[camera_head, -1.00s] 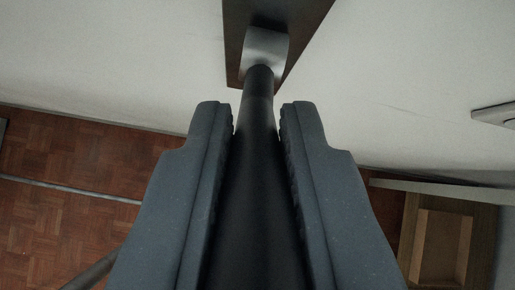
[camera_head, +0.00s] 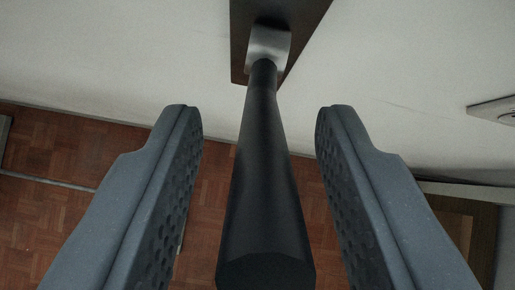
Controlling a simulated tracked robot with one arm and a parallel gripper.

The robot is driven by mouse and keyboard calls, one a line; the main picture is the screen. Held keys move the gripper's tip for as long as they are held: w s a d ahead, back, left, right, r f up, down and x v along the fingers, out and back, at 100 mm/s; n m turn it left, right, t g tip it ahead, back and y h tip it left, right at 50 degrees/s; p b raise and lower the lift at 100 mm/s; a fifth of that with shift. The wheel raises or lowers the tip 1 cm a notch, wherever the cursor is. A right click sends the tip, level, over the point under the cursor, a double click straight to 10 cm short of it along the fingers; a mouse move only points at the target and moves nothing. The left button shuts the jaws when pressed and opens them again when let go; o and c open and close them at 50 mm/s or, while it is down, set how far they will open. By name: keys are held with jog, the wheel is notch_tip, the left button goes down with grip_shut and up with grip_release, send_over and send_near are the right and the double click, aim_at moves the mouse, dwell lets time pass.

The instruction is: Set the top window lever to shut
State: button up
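The lever is a long black handle (camera_head: 266,180) on a silver hub (camera_head: 268,46), mounted on a dark brown plate (camera_head: 300,14) against the pale wall. The handle runs from the hub down toward the camera. My gripper (camera_head: 260,130) is open, with one grey finger on each side of the handle. Clear gaps show between the handle and both fingers. No window shows in this view, and I cannot tell which setting the lever is at.
A parquet floor (camera_head: 60,150) lies below the wall (camera_head: 130,50). A light wall fitting (camera_head: 495,110) is at the right edge. A wooden box-like thing (camera_head: 465,225) is at the lower right, partly hidden by my right finger.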

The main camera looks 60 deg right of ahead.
jog(key=v, duration=1.2)
